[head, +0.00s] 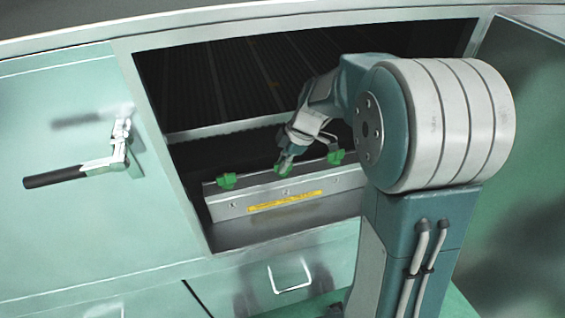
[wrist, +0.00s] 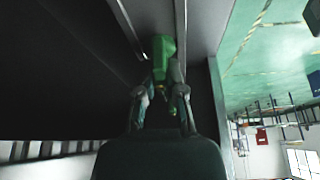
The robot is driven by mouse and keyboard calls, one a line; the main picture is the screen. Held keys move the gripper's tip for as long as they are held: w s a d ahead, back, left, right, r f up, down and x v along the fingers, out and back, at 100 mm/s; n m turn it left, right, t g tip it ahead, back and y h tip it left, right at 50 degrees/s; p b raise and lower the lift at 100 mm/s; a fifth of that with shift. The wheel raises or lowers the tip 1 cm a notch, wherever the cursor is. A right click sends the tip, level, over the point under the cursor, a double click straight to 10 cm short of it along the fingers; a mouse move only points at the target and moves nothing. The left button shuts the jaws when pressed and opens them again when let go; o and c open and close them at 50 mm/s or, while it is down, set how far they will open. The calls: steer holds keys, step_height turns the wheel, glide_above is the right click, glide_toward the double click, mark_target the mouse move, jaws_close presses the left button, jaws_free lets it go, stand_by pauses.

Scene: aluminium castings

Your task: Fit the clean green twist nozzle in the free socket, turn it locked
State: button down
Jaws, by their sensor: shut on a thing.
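My gripper (head: 289,152) reaches into the open cabinet and is shut on a green nozzle (head: 283,166). The held nozzle is at the top edge of a metal manifold bar (head: 240,207), between two other green nozzles. One of these sits at the left (head: 227,181) and one at the right (head: 336,157) of the bar. In the wrist view the gripper fingers (wrist: 162,95) close on the green nozzle (wrist: 163,50), which lies against the bar. Whether it is seated in a socket or turned is hidden.
The bar carries a yellow label (head: 285,201). The cabinet opening has a metal frame (head: 160,110) and a dark ribbed interior (head: 230,80). A lever handle (head: 85,172) sticks out on the left panel. An open door (head: 520,110) stands at the right.

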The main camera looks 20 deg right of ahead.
steer(key=shift+n+g, duration=0.3)
steer(key=shift+n, duration=0.4)
steer(key=c, duration=0.7)
jaws_free()
steer(key=shift+o, duration=0.2)
steer(key=v, duration=0.7)
steer(key=s+a+r+m+t+h, duration=0.1)
steer(key=s+r+m+t+h, duration=0.1)
steer(key=s+m, duration=0.7)
steer(key=s+a+r+m+t+h, duration=0.1)
steer(key=s+r+m+t+h, duration=0.1)
steer(key=s+m, duration=0.7)
steer(key=s+r+t, duration=0.1)
steer(key=s, duration=0.2)
steer(key=shift+a+t, duration=0.3)
